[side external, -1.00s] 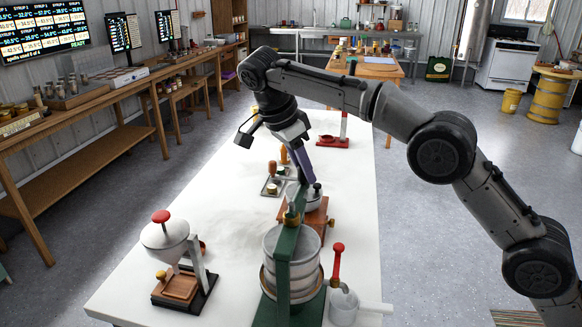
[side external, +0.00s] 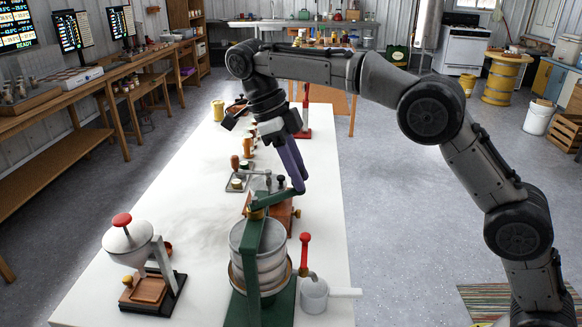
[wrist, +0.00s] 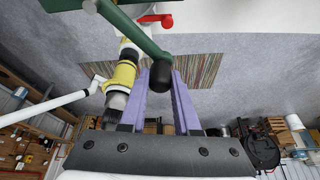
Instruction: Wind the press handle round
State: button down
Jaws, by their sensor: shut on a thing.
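The press has a green frame (side external: 254,262) around a stacked metal drum (side external: 271,250), near the front of the white table. My gripper (side external: 300,186), with purple fingers, reaches down to the handle's outer end. In the wrist view, the green bar (wrist: 136,33) ends in a black knob (wrist: 162,76) between my fingertips (wrist: 162,68), which are shut on it. In the side view the knob is hidden by the fingers.
A white hopper with a red knob (side external: 124,238) stands left of the press. A metal cup (side external: 314,296) and a red-handled lever (side external: 305,252) stand close on its right. A wooden-based device (side external: 282,214) sits behind. The table's left middle (side external: 175,205) is clear.

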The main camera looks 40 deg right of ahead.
jog(key=shift+s+a+r+m+y, duration=0.15)
jog(key=shift+s+m+y, duration=0.15)
jog(key=shift+s+m, duration=0.35)
jog(key=c, duration=0.6)
grip_release()
jog(key=shift+w, duration=0.15)
